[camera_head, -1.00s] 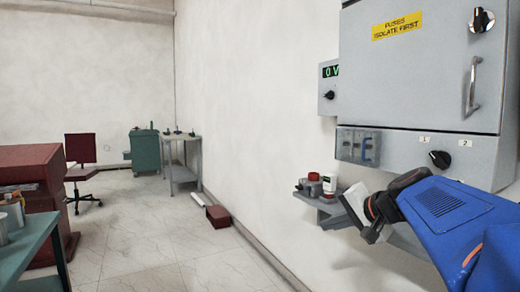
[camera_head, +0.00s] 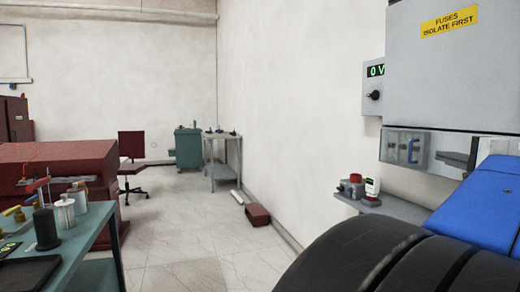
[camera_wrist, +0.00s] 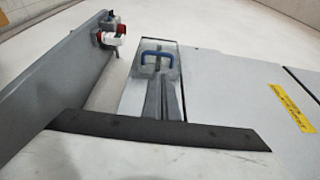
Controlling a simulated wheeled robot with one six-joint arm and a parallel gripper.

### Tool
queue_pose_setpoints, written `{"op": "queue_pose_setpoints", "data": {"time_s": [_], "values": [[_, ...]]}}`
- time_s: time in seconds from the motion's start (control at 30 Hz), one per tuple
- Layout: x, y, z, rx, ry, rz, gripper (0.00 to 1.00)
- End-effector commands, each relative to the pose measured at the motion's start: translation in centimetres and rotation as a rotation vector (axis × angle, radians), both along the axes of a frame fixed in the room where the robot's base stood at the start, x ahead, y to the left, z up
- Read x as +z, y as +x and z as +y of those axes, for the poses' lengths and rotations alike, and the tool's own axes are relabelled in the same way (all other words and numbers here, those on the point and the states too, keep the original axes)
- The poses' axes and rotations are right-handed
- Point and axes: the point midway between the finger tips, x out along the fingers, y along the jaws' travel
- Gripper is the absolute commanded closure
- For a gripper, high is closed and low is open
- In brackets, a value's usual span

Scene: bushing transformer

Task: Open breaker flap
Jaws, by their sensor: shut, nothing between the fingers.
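The breaker flap (camera_head: 403,147) is a small clear cover low on the left of the grey fuse cabinet. A blue breaker handle (camera_head: 413,150) shows through it, and the flap looks closed. In the wrist view the flap (camera_wrist: 132,95) and the blue handle (camera_wrist: 157,57) are near the top middle. My gripper (camera_wrist: 165,76) shows there as two grey fingers side by side, shut and empty, in front of the flap below the handle. I cannot tell whether the fingertips touch it. My arm hides the cabinet's lower right in the head view.
A grey wall shelf (camera_head: 385,206) with a red-lidded jar (camera_head: 356,182) and a white bottle (camera_head: 371,186) is below the flap. A small box reading 0 V (camera_head: 374,86) is left of the cabinet (camera_head: 440,85). A green table (camera_head: 97,228) stands at left.

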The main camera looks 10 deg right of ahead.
Motion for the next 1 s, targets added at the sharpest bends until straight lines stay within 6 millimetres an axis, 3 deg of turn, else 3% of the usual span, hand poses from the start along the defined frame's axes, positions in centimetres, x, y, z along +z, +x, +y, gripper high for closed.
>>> {"op": "queue_pose_setpoints", "data": {"time_s": [0.7, 1.0], "values": [[-0.1, 7.8, -2.0, 0.004, 0.001, 0.003, 1.0], [0.0, 9.3, -2.4, 0.002, 0.001, 0.003, 1.0]]}}
